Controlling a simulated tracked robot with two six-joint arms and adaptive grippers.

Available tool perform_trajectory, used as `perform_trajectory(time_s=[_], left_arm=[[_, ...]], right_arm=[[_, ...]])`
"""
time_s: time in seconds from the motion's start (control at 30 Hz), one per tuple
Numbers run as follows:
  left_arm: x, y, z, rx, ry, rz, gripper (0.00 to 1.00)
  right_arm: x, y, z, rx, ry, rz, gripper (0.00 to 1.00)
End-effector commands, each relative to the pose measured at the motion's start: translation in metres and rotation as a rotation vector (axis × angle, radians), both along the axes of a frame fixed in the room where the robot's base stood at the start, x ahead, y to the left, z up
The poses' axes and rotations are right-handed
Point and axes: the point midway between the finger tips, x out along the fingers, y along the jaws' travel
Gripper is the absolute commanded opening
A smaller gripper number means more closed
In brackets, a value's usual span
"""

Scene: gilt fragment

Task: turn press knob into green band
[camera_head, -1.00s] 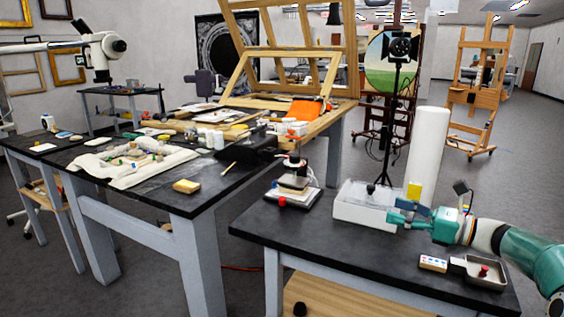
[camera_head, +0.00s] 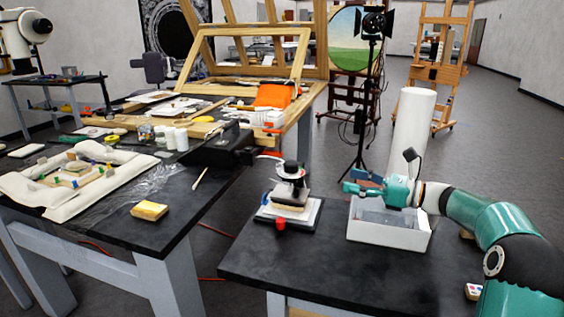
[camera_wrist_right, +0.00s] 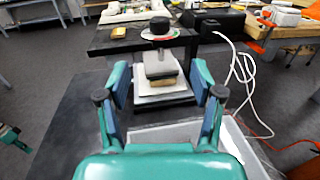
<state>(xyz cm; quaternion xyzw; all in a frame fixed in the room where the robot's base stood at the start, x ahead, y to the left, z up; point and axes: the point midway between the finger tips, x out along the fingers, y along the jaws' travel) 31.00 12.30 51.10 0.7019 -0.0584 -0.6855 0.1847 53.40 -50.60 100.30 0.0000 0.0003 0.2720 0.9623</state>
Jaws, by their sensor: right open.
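The press (camera_head: 290,196) stands on the dark right-hand table in the head view. Its black round knob (camera_head: 291,168) is on top, above a pale block and a white base. In the right wrist view the knob (camera_wrist_right: 160,25) sits over a pale disc (camera_wrist_right: 152,34) with small coloured marks; I cannot make out a green band. My right gripper (camera_head: 350,188) is to the right of the press, apart from it. In its wrist view the fingers (camera_wrist_right: 160,75) are spread and empty, with the press ahead between them. A teal part, perhaps my left gripper (camera_wrist_right: 12,138), shows at the left edge.
A white open box (camera_head: 390,232) stands under my right gripper. A red knob (camera_head: 281,223) is at the press's front. A white cylinder (camera_head: 413,130) stands behind the box. The table front (camera_head: 300,268) is clear. A white cable (camera_wrist_right: 240,75) hangs right of the press.

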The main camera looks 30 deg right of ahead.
Motion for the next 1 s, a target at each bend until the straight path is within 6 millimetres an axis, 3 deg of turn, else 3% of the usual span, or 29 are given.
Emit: perform_trajectory(time_s=[0.27, 0.7, 1.0], left_arm=[[0.000, 0.000, 0.006, 0.000, 0.000, 0.000, 0.00], [0.000, 0.000, 0.022, 0.000, -0.001, 0.000, 0.00], [0.000, 0.000, 0.028, 0.000, -0.001, 0.000, 0.00]], right_arm=[[0.034, 0.022, 0.001, 0.002, 0.000, 0.009, 0.66], [0.111, 0.070, 0.001, 0.001, 0.001, 0.005, 0.66], [0.139, 0.084, 0.000, 0.001, 0.001, -0.001, 0.66]])
